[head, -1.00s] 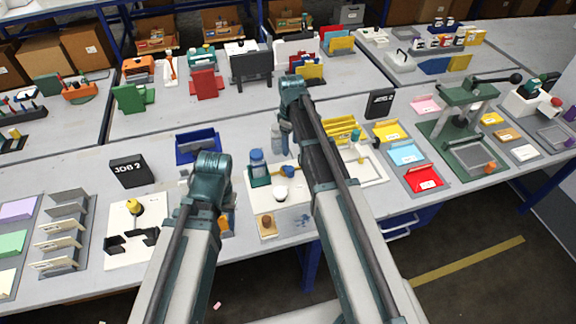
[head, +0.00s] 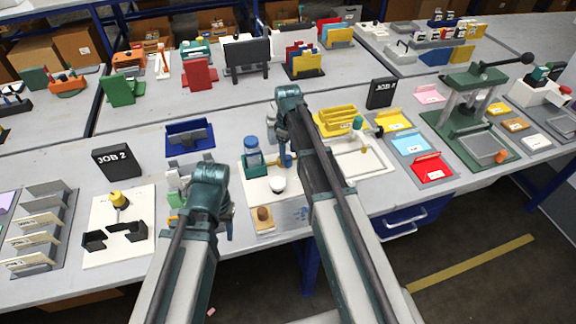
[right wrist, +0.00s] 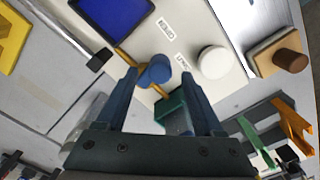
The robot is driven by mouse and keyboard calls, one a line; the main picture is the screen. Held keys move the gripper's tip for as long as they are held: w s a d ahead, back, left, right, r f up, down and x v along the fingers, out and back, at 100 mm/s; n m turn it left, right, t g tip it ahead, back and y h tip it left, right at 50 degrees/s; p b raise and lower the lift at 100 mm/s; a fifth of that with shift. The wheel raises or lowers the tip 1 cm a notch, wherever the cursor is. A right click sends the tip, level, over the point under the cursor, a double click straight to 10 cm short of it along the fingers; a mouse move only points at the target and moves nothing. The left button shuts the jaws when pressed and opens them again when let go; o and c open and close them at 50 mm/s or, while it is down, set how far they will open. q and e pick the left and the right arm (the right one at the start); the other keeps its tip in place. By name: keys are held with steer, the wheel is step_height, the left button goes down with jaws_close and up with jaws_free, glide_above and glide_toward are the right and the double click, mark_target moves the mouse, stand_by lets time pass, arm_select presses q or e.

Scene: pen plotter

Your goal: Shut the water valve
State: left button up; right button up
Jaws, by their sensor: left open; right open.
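The valve with a blue handle (head: 286,160) stands on a white board (head: 255,189) in the middle of the near table. In the right wrist view, the blue handle (right wrist: 156,71) sits on a thin orange-brown pipe, with two small labels beside it that I cannot read surely. My right gripper (right wrist: 157,78) is open, with its fingertips on either side of the handle; I cannot tell whether they touch it. My right arm partly hides the valve in the head view. My left gripper (head: 222,226) is open and mostly hidden by its arm, left of the board.
Near the valve are a blue-capped bottle (head: 253,151) in a green holder and a white round knob (head: 277,184). A wooden block (head: 262,217) with a brown peg lies at the front. A blue tray (head: 190,137) stands behind left. Yellow racks (head: 341,121) stand to the right.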

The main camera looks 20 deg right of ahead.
arm_select(q)
steer(key=shift+f+b, duration=0.9)
steer(key=shift+f, duration=0.55)
arm_select(e)
steer(key=shift+f, duration=1.45)
jaws_close()
